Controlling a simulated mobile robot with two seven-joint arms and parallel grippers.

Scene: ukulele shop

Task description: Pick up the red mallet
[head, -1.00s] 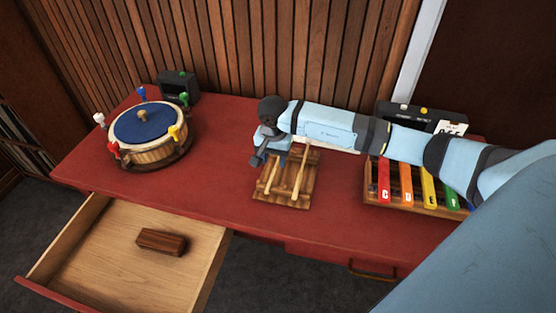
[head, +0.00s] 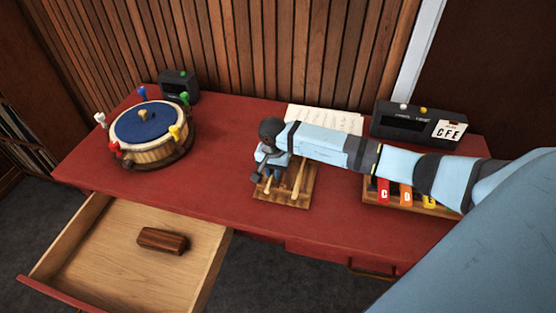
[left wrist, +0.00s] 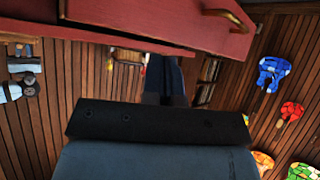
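A wooden stand (head: 296,200) lies on the red table with light wooden mallet handles (head: 299,178) on it. No red mallet head can be made out; my right gripper and wrist cover the back and left of the stand. My right gripper (head: 269,177) points down over the stand's left part, beside the visible handle. Its fingers are small and partly hidden, so I cannot tell if they are open or touch a mallet. My left gripper is out of the head view; its dark blue fingers (left wrist: 165,80) show in the left wrist view, with their gap unclear.
A blue-topped drum (head: 150,128) with coloured pegs stands left on the table (head: 225,150). Colour bars (head: 405,194) lie under my right arm. Behind are a black box (head: 400,122) and paper sheets (head: 335,119). An open drawer (head: 110,255) juts out front, holding a brown block (head: 162,241).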

